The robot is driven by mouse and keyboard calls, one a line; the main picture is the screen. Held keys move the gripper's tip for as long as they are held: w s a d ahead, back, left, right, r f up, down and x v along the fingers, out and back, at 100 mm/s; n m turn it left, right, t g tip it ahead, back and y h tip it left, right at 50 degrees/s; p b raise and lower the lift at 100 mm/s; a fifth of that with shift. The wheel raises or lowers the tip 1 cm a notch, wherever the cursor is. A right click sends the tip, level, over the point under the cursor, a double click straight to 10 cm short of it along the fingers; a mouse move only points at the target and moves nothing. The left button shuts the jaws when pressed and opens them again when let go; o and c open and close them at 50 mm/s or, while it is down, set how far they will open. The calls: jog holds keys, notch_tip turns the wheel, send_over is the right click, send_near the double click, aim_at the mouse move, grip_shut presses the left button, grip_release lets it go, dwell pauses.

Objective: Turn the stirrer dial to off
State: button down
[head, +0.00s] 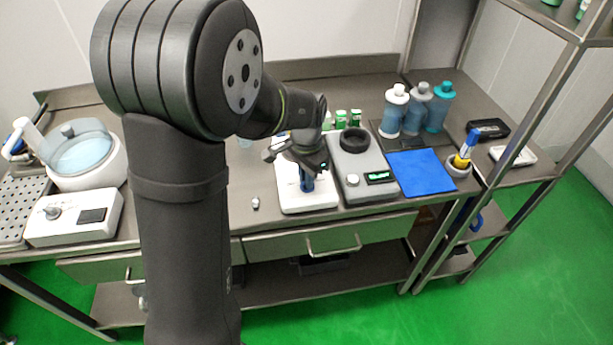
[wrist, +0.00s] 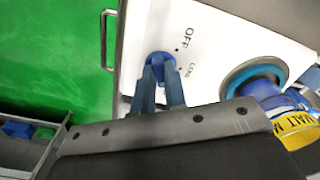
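The white stirrer unit (head: 318,201) stands on the bench, under my gripper (head: 307,178). In the wrist view its panel (wrist: 207,58) carries the printed word OFF and a second word beginning CON. The blue dial (wrist: 160,57) is on this panel, left of the words. My gripper (wrist: 160,78) points down at the dial, with its fingers apart and their tips at either side of it. I cannot tell whether they press on it. The fingers partly hide the dial, so where it points is unclear.
A blue-rimmed container labelled MALT (wrist: 262,85) stands close to the dial, right of my fingers. A grey unit with a lit display (head: 353,158) is right of the stirrer. A small metal piece (head: 255,202) lies to its left. The bench's front edge is near.

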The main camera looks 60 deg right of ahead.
jog(key=shift+n, duration=0.3)
jog(key=n, duration=0.6)
jog(key=shift+s, duration=0.1)
jog(key=n, duration=0.6)
jog(key=shift+d+n, duration=0.1)
jog(key=shift+n, duration=0.3)
jog(key=n, duration=0.5)
jog(key=shift+s, duration=0.1)
jog(key=n, duration=0.5)
jog(key=shift+d, duration=0.1)
jog(key=shift+n, duration=0.4)
jog(key=c, duration=1.5)
grip_release()
jog(key=shift+o, duration=0.2)
